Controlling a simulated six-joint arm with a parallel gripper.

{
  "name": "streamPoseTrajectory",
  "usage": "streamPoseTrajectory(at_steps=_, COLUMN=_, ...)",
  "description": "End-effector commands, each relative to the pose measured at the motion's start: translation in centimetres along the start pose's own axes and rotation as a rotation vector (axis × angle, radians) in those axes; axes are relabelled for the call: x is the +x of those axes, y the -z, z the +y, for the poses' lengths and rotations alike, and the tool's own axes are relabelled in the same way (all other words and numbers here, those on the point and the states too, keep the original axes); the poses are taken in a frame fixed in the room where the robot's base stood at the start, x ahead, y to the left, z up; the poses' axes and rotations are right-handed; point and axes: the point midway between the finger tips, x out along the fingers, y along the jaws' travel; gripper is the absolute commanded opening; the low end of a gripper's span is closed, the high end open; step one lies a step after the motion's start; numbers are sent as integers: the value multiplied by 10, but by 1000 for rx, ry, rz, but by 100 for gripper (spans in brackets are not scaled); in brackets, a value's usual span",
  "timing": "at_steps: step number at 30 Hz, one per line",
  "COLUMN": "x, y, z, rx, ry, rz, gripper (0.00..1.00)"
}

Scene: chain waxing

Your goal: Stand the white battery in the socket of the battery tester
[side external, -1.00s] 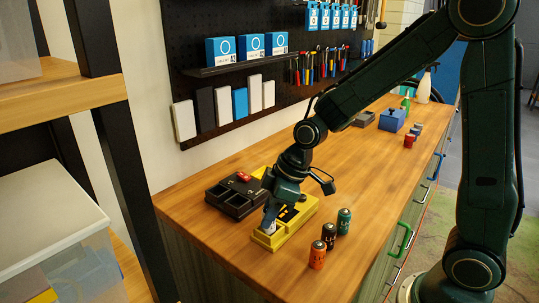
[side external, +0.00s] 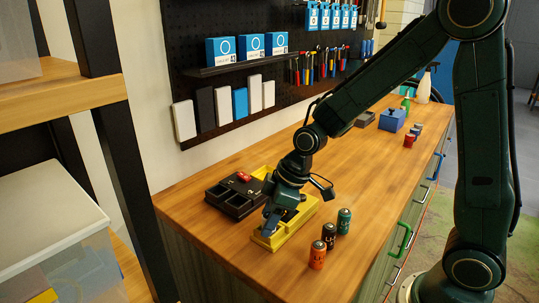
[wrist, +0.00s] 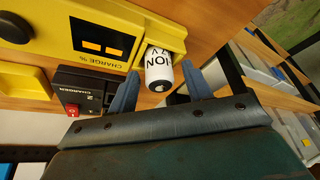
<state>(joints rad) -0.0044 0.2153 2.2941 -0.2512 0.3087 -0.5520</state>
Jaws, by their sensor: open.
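The yellow battery tester (side external: 290,228) sits on the wooden bench. In the wrist view the tester (wrist: 100,15) shows a dark screen with orange bars and a "CHARGE %" label. The white battery (wrist: 158,68) has dark lettering and is in the tester's socket, its near end toward the camera. I cannot tell how deep it sits. My gripper (wrist: 160,88) is open, one blue finger on each side of the battery, with a visible gap at the right finger. In the side view my gripper (side external: 271,224) is low over the tester's near end and hides the battery.
A black charger (side external: 235,197) with a red switch stands left of the tester. Orange (side external: 317,255), black (side external: 329,236) and green (side external: 344,221) batteries stand to the right. A blue box (side external: 392,120) is farther back. The bench between is clear.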

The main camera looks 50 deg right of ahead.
Motion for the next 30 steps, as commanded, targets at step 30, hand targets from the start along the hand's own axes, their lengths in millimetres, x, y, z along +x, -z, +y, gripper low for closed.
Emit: streamPoseTrajectory(at_steps=30, x=-100, y=2, z=1, rx=1, ry=-4, rz=4, gripper=50)
